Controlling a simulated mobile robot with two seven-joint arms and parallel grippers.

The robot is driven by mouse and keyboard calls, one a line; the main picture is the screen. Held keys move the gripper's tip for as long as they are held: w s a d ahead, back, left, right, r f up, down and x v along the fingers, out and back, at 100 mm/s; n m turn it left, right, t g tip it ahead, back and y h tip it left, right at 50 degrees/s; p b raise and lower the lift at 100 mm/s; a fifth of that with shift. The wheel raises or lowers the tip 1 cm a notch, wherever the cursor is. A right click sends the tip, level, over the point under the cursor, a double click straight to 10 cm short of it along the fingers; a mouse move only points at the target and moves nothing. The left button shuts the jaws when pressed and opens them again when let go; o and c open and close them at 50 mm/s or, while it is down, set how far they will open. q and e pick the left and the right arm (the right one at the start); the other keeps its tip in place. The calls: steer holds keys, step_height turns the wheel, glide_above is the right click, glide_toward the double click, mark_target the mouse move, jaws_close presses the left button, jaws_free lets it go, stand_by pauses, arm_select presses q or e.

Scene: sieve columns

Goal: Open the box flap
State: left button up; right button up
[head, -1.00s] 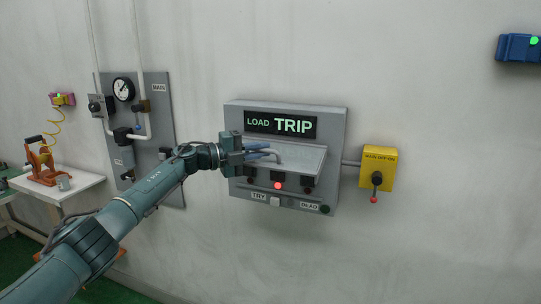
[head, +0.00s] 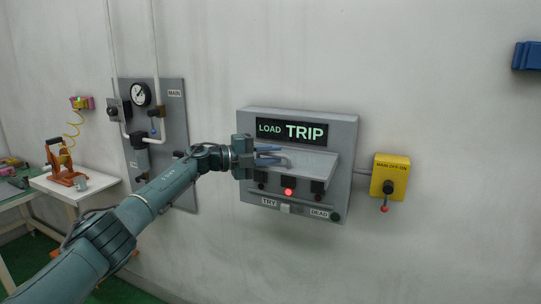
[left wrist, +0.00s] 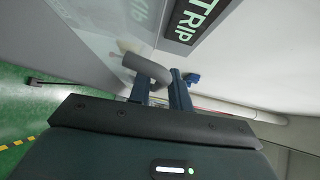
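The grey wall box (head: 247,125) carries a LOAD TRIP display. Its pale see-through flap (head: 316,164) sits below the display, over a row of dark switches and a lit red lamp (head: 288,191). A grey bent handle (left wrist: 148,68) is on the flap, close to my fingers in the left wrist view. My left gripper (head: 280,155) is in front of the flap's left part. Its two blue fingers are apart, with the handle's end at the gap between them. Whether they touch the handle is unclear. My right gripper is not in view.
A yellow MAIN OFF-ON switch box (head: 391,170) is right of the grey box. A gauge and pipe panel (head: 172,125) hangs left, behind my arm. A white table (head: 98,184) holds an orange device (head: 65,166). The wall right of the switch is mostly clear.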

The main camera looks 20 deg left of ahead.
arm_select(q)
steer(key=shift+s+a+f, duration=0.1)
steer(key=shift+s+a, duration=0.1)
steer(key=shift+a, duration=0.1)
steer(key=b+v, duration=0.3)
steer(key=v, duration=0.9)
steer(key=shift+s, duration=0.25)
steer(key=s+d+f+n+t, duration=0.25)
steer(key=d+f+n, duration=0.25)
steer(key=d+f, duration=0.6)
steer(key=s+d+f+n+t, duration=0.1)
steer(key=s+d+f+n, duration=0.25)
steer(key=d+f, duration=0.65)
steer(key=s+d+f+n+g+y, duration=0.1)
steer(key=s+f+n+y, duration=0.3)
steer(key=s+f+n, duration=0.4)
steer(key=s+d+f+n+g+y, duration=0.1)
steer(key=s+f+n+g+y, duration=0.3)
steer(key=s+f, duration=1)
steer(key=s+n+y, duration=0.1)
steer(key=s+n, duration=0.2)
steer(key=s, duration=0.3)
steer(key=shift+d+f+n+y, duration=0.2)
steer(key=shift+f+n+y, duration=0.1)
steer(key=shift+n, duration=0.05)
